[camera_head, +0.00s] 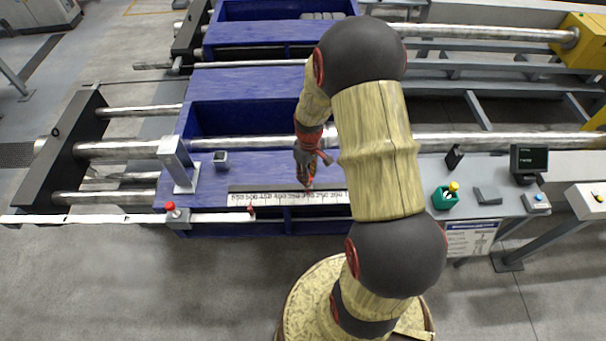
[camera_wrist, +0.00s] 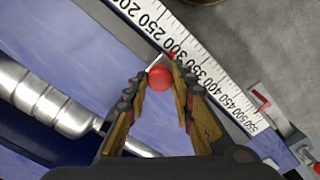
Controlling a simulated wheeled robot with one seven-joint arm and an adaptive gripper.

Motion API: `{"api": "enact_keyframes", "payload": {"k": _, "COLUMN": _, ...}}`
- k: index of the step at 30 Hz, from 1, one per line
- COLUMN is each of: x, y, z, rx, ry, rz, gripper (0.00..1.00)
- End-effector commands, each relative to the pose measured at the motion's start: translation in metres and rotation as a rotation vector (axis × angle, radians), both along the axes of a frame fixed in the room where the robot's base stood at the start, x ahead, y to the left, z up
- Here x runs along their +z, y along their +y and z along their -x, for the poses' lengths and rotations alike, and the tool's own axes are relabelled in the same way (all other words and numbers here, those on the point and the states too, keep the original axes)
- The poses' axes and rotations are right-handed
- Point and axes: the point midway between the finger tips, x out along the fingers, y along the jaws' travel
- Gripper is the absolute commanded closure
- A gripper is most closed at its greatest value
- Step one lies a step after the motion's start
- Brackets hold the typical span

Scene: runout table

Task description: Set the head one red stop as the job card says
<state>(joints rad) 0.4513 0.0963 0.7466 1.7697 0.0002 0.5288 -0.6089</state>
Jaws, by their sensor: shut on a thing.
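A red ball knob (camera_wrist: 159,78) sits between my fingertips in the wrist view, and my gripper (camera_wrist: 158,84) is shut on it. A small pale block and red tip (camera_wrist: 171,56) show just beyond the knob, against the white scale (camera_wrist: 205,75). The tip lies near the 300 figure; the exact reading cannot be told. In the head view my gripper (camera_head: 308,185) is down at the scale (camera_head: 265,198), hiding most of the knob. The job card may be the white printed sheet (camera_head: 472,238) on the right bench's front; its text is unreadable.
Another red knob (camera_head: 170,206) tops a grey block at the left. A red pointer (camera_head: 250,209) stands by the scale, also in the wrist view (camera_wrist: 262,101). A grey post (camera_head: 178,165) and small grey cup (camera_head: 221,159) stand on the blue table. A steel roller (camera_head: 250,143) runs behind.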

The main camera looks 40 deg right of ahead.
Motion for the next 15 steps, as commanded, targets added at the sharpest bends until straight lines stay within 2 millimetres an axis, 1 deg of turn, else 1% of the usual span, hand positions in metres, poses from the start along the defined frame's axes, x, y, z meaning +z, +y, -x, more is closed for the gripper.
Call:
{"api": "enact_keyframes", "payload": {"k": 6, "x": -0.0004, "y": 0.0004, "z": 0.0004, "rx": 0.000, "ry": 0.001, "rz": -0.001, "gripper": 1.00}}
{"api": "enact_keyframes", "payload": {"k": 7, "x": -0.0004, "y": 0.0004, "z": 0.0004, "rx": 0.000, "ry": 0.001, "rz": -0.001, "gripper": 0.75}}
{"api": "enact_keyframes", "payload": {"k": 15, "x": -0.0002, "y": 0.0004, "z": 0.0000, "rx": 0.000, "ry": 0.001, "rz": 0.000, "gripper": 0.59}}
